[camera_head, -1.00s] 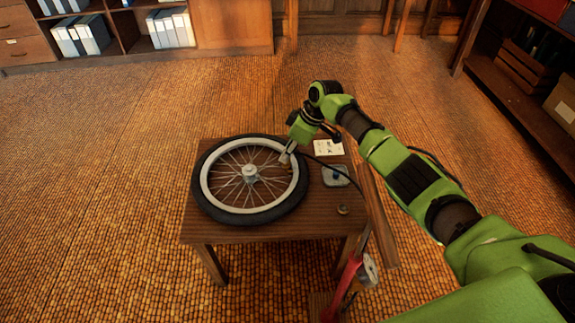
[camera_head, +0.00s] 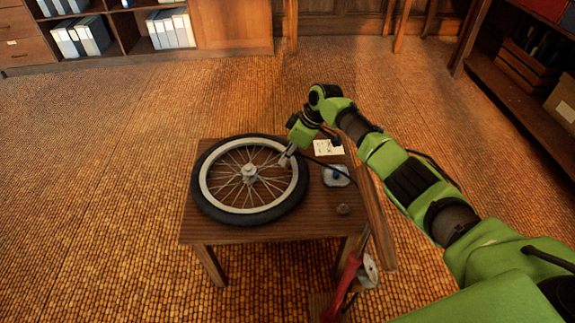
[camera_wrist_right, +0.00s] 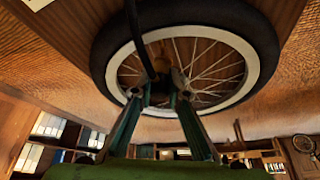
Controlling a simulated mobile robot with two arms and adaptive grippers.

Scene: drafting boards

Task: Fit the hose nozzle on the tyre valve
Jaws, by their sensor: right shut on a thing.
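The bicycle wheel (camera_head: 213,209), with a black tyre, pale rim and thin spokes, lies flat on a small wooden table (camera_head: 270,232). My right gripper (camera_head: 286,158) is over the right part of its rim, pointing down. It is shut on the hose nozzle (camera_wrist_right: 167,80), whose black hose (camera_wrist_right: 140,42) runs up past the tyre in the right wrist view. The nozzle is mostly hidden between the fingers. The tyre valve is not clear in either view, so I cannot tell whether the nozzle touches it. My left gripper is not in view.
A pale tin (camera_head: 336,176), a white card (camera_head: 328,147) and a small round piece (camera_head: 343,209) lie on the table right of the wheel. A red pump (camera_head: 342,288) stands at the table's front right. The floor to the left is clear.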

